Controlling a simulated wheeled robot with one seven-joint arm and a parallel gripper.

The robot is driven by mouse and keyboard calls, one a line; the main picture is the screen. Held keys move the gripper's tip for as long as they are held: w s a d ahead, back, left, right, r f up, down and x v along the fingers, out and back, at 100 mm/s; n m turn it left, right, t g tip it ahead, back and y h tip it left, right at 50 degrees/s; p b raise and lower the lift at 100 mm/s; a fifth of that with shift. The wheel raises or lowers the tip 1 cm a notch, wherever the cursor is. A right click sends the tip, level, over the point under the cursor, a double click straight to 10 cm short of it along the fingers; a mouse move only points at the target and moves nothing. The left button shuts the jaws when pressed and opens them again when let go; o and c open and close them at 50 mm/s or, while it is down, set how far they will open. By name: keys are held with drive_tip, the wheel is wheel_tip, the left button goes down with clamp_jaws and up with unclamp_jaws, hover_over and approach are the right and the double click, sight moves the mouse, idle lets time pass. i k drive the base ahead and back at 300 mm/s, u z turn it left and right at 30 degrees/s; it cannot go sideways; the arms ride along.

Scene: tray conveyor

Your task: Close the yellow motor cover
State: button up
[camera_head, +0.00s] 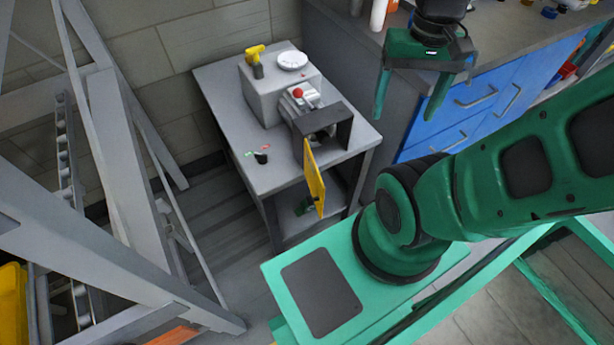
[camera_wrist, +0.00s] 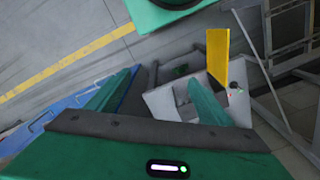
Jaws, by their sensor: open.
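The yellow motor cover (camera_head: 314,179) is a flat panel that stands swung open at the front of a dark grey housing (camera_head: 335,122) on a small grey table. It hangs out past the table's front edge. In the wrist view the yellow cover (camera_wrist: 218,55) stands upright above the right finger. My green gripper (camera_head: 428,75) is open and empty, raised to the right of the cover and apart from it. Its two fingers also show in the wrist view (camera_wrist: 158,95). The inside of the housing is partly in shadow.
The grey table (camera_head: 225,100) carries a grey box with a yellow tool (camera_head: 255,58), a white dish (camera_head: 292,60), a red button (camera_head: 298,93) and a small black cup (camera_head: 261,157). Blue drawers (camera_head: 480,95) stand to the right. A grey conveyor frame (camera_head: 110,150) stands left.

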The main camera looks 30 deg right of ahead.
sight(315, 182)
drive_tip(key=u, duration=0.55)
drive_tip(key=k, duration=1.35)
drive_tip(key=z, duration=0.5)
drive_tip(key=i, duration=1)
